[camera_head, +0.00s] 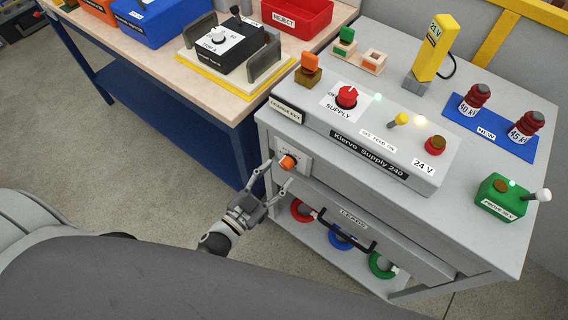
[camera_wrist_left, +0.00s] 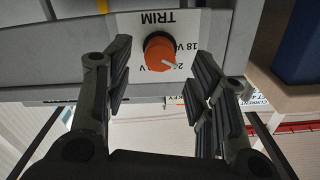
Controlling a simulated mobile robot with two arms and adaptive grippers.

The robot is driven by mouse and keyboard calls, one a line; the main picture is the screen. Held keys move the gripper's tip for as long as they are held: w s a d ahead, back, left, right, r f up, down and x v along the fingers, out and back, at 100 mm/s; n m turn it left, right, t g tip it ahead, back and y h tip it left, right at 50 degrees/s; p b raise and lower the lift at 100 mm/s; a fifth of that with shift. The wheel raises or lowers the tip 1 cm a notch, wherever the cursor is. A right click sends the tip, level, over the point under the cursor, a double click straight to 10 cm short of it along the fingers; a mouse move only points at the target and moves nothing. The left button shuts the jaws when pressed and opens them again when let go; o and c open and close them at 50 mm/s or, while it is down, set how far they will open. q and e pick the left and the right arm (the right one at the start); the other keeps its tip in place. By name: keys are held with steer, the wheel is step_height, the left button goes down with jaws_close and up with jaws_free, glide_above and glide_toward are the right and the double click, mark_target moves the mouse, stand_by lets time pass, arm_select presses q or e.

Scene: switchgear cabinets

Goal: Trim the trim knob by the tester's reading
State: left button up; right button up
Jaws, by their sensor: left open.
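The orange trim knob (camera_head: 287,162) sits on a white plate on the front of the grey supply cabinet. In the left wrist view the knob (camera_wrist_left: 160,52) shows upside down under the word TRIM, with a pale pointer mark near the voltage figures. My left gripper (camera_head: 276,178) is open, its two fingers pointing at the knob. In the wrist view the fingers (camera_wrist_left: 162,72) stand on either side of the knob, apart from it. The yellow tester (camera_head: 433,46) stands on the cabinet top; its label appears to read 21 V. My right gripper is out of view.
The Klervo Supply 240 panel (camera_head: 370,156) carries a red supply knob (camera_head: 346,96). Below the trim plate is a LEADS drawer handle (camera_head: 345,232) over coloured rings (camera_head: 342,237). A workbench (camera_head: 150,52) with bins stands at the left. Open floor (camera_head: 95,150) lies in front of it.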

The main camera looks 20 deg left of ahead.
mark_target(284, 167)
arm_select(q)
steer(key=shift+x, duration=2.25)
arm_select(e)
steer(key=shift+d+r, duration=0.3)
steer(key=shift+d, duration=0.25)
arm_select(q)
steer(key=c, duration=1)
steer(key=shift+f+m, duration=0.1)
steer(key=shift+m, duration=0.2)
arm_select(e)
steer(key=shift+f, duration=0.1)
arm_select(q)
steer(key=shift+m, duration=1.2)
steer(key=shift+m+b, duration=0.45)
steer(key=shift+m, duration=0.95)
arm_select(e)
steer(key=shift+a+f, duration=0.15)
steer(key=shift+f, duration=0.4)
